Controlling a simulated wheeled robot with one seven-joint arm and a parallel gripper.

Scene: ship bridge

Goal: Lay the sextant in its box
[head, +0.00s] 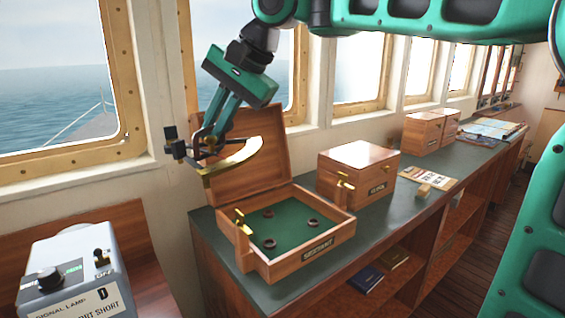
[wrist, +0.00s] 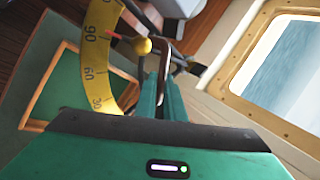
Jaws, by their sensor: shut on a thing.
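The sextant (head: 236,159) has a brass arc and dark fittings, and hangs in the air above the open box. Its yellow graduated arc (wrist: 93,65) fills the upper left of the wrist view. My gripper (head: 209,135) is shut on the sextant, at its frame or handle. The sextant's box (head: 300,262) is wooden, labelled SEXTANT, with its lid raised at the back. Its green-lined floor (head: 290,232) holds several small dark round rests and nothing else. The box's green lining (wrist: 52,88) also shows in the wrist view, beyond the arc.
A closed wooden box (head: 358,165) stands right of the sextant's box on the dark green counter (head: 415,187). More wooden boxes (head: 424,131) stand farther back. A grey signal lamp unit (head: 75,268) is at the front left. Windows line the wall behind.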

